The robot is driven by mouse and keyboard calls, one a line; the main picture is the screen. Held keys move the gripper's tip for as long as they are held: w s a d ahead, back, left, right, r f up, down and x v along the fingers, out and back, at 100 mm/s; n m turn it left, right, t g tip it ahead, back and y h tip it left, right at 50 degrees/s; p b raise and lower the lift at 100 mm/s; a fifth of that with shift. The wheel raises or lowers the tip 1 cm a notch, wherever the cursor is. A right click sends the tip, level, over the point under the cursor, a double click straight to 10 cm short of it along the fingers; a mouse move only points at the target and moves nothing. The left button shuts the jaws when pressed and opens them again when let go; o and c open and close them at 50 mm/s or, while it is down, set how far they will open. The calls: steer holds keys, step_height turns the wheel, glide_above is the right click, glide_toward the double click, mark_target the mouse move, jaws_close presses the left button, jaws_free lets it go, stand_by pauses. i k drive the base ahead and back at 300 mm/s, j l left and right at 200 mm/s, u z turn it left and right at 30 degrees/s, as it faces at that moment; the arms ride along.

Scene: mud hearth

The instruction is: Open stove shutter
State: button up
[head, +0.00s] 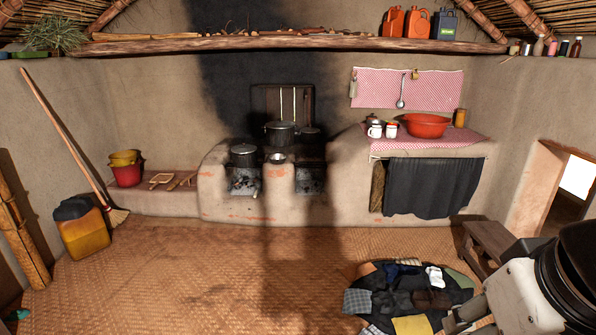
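A small dark wooden shutter (268,101) is set in the soot-blackened wall behind the mud stove (277,200). Pale upright strips show in it, and it looks shut; pots hide its lower part. A large lidded pot (280,135) stands right in front of it on the stove top, with a smaller dark pan (309,132) to the right. Another lidded pot (243,155) sits on the front left of the stove. Part of my arm shows at the lower right, far from the shutter. My gripper's fingertips cannot be made out.
The woven floor mat is clear in front of the stove. A round heap of cloths (400,297) lies near my arm, beside a low wooden bench (490,240). A yellow jerrycan (82,235) and broom (70,140) stand left. A shelf (300,44) runs above the stove.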

mark_target(302, 110)
steer(key=i+j+u, duration=0.25)
steer(key=i, duration=0.55)
steer(key=i+u, duration=0.3)
steer(key=i, duration=2.5)
steer(key=i+z, duration=0.15)
steer(key=i, duration=0.35)
steer(key=i+j+z, duration=0.2)
steer(key=i, duration=0.25)
steer(key=i+j+z, duration=0.15)
steer(key=i, duration=0.35)
steer(key=i+j+z, duration=0.2)
steer(key=i, duration=0.25)
steer(key=i+j+z, duration=0.4)
steer(key=i, duration=0.15)
